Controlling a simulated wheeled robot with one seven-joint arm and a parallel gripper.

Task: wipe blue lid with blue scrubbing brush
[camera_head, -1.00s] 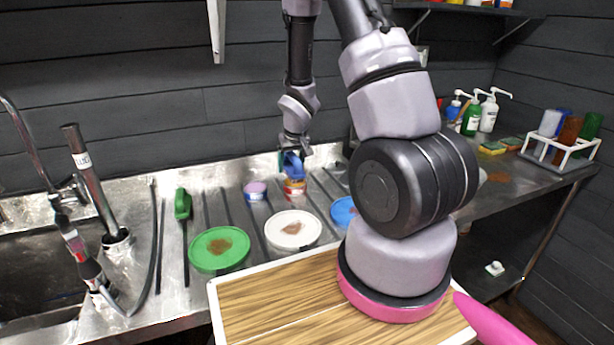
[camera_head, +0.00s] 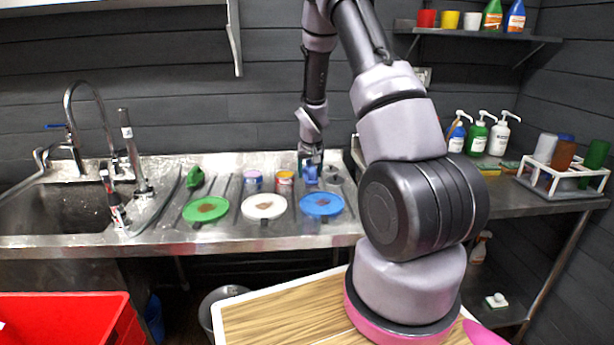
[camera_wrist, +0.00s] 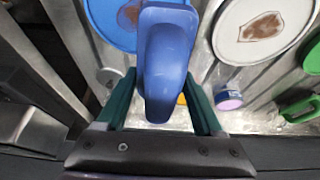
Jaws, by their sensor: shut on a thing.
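My gripper (camera_head: 311,160) is shut on the blue scrubbing brush (camera_head: 311,174), above the far part of the steel counter. In the wrist view the brush (camera_wrist: 166,60) sits between the two green fingers of my gripper (camera_wrist: 160,100). The blue lid (camera_head: 322,204) lies flat on the counter, nearer the front edge than the brush, with a brown stain on it. In the wrist view the blue lid (camera_wrist: 103,24) is partly hidden behind the brush. The brush appears apart from the lid.
A white lid (camera_head: 250,207) and a green lid (camera_head: 190,212), both stained, lie left of the blue lid. A green brush (camera_head: 195,178) and small tins (camera_head: 285,178) stand behind them. The sink (camera_head: 50,210) is at left, soap bottles (camera_head: 477,137) at right.

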